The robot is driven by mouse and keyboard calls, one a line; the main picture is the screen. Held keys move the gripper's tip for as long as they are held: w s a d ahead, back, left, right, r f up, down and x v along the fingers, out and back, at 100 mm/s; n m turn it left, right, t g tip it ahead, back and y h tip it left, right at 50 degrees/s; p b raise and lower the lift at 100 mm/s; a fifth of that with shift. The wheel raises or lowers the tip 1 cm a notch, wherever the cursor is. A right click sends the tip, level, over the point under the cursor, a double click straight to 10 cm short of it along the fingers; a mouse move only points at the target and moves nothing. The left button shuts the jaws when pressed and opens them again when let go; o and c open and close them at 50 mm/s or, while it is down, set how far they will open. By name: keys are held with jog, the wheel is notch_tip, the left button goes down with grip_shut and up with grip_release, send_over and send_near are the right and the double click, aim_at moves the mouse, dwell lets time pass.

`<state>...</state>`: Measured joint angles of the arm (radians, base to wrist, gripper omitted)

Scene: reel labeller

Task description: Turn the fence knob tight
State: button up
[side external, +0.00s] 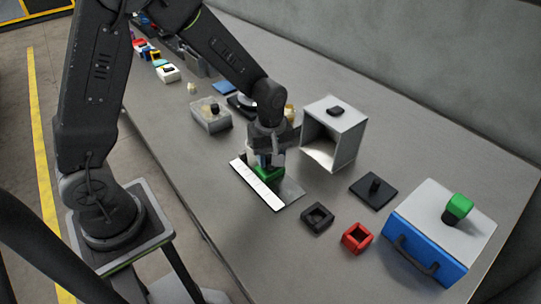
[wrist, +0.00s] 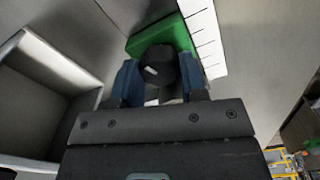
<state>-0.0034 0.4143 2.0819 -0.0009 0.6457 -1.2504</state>
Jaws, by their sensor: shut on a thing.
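The green fence (side external: 269,173) sits on a metal plate (side external: 291,192) beside a white scale strip (side external: 256,184). In the wrist view the green fence (wrist: 168,35) lies at the top, along the strip with dark tick marks (wrist: 206,38). The dark round fence knob (wrist: 160,66) stands on the fence, with a small white mark on it. My gripper (wrist: 160,78) is shut on the knob, one bluish finger on each side. In the side view my gripper (side external: 267,159) points down over the fence and hides the knob.
An open grey box (side external: 347,132) stands close, right of my gripper. A clear container (side external: 211,117) is behind left. A black pegged plate (side external: 374,190), black socket block (side external: 318,218), red block (side external: 357,238) and blue case (side external: 425,247) lie to the right. The front bench is clear.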

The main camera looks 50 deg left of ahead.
aim_at(270, 158)
jog(key=o, duration=0.9)
jog(key=shift+r, duration=0.1)
notch_tip(270, 158, up, 14)
jog(key=shift+f, duration=0.2)
